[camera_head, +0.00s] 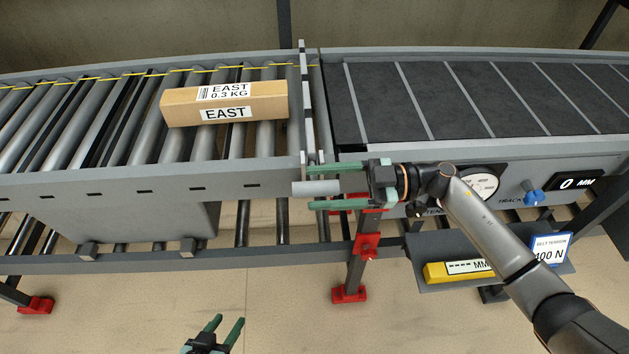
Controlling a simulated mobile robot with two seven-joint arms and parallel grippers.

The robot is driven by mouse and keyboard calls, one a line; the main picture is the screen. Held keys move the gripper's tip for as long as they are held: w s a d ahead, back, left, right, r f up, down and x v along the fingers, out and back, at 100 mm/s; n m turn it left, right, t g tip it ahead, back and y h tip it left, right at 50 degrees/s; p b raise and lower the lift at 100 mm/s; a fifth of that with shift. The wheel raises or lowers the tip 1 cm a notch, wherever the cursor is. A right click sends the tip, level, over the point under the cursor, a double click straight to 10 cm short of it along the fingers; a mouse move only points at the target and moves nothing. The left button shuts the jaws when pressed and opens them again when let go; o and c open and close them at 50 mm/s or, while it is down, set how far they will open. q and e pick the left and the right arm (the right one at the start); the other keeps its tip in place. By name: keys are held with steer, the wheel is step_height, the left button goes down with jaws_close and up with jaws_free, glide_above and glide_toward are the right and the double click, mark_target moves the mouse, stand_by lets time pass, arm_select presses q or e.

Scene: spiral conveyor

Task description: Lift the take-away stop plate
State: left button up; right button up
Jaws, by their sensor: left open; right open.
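The stop plate (307,100) is a narrow grey upright plate across the joint between the roller conveyor and the belt. A light grey cylindrical handle (316,188) sits at its near end. My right gripper (311,187) is open, with one green finger above the handle and one below it in the picture; I cannot tell whether they touch it. My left gripper (228,319) is open and empty at the bottom of the view, low in front of the roller conveyor and well away from the plate.
A cardboard box labelled EAST (225,104) lies on the rollers (60,125) just left of the plate. The dark belt (480,95) at right is empty. A shelf below it holds a yellow tool (455,272) and a belt tension card (552,248). Red-footed legs stand below.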

steer(key=shift+a, duration=0.85)
steer(key=shift+c, duration=0.4)
jaws_close()
steer(key=shift+f, duration=0.1)
steer(key=shift+s+f, duration=0.1)
steer(key=shift+f, duration=0.1)
